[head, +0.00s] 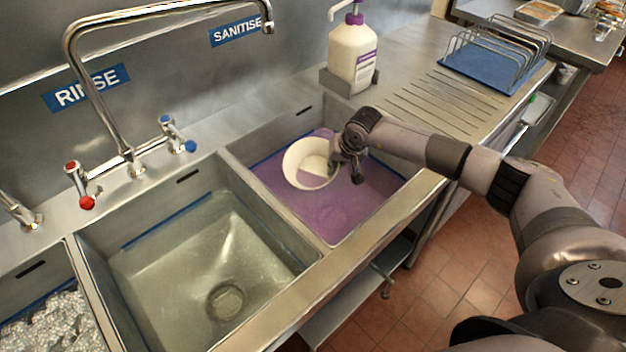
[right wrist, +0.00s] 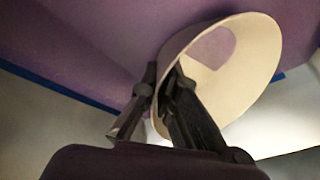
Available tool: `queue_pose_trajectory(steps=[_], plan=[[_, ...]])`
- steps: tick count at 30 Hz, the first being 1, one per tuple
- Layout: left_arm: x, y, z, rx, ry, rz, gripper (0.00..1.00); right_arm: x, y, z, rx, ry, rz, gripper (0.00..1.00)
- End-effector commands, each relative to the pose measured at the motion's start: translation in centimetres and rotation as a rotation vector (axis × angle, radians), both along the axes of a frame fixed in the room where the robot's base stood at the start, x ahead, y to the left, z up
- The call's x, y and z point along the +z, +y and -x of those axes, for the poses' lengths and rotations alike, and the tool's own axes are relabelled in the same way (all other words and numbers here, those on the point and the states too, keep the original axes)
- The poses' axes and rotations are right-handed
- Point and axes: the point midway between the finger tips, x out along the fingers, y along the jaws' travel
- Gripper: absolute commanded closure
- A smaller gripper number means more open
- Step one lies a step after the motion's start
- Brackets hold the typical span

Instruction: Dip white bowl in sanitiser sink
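The white bowl (head: 308,165) is in the sanitise sink (head: 333,233), tilted on its side with its opening facing the camera. It is at the purple liquid (head: 350,208), and some purple shows inside it. My right gripper (head: 350,165) is shut on the bowl's right rim. In the right wrist view the two fingers (right wrist: 165,95) pinch the wall of the bowl (right wrist: 245,75), one inside and one outside. How deep the bowl's lower edge sits in the liquid is hard to tell. My left gripper is not in view.
The rinse sink (head: 170,270) with clear water is left of the sanitise sink, and a sudsy sink (head: 50,325) is at far left. A tap (head: 128,150) stands behind. A pump bottle (head: 352,55) is at the back. A blue rack (head: 495,65) stands on the right drainboard (head: 440,100).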

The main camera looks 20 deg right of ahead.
Motion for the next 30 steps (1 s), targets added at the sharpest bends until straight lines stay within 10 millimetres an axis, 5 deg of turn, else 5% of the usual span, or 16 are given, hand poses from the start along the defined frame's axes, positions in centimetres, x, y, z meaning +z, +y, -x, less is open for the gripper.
queue_pose_trajectory(steps=[30], plan=[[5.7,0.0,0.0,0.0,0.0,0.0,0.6,10.6,0.0,0.0,0.001,-0.001,0.001,1.0]])
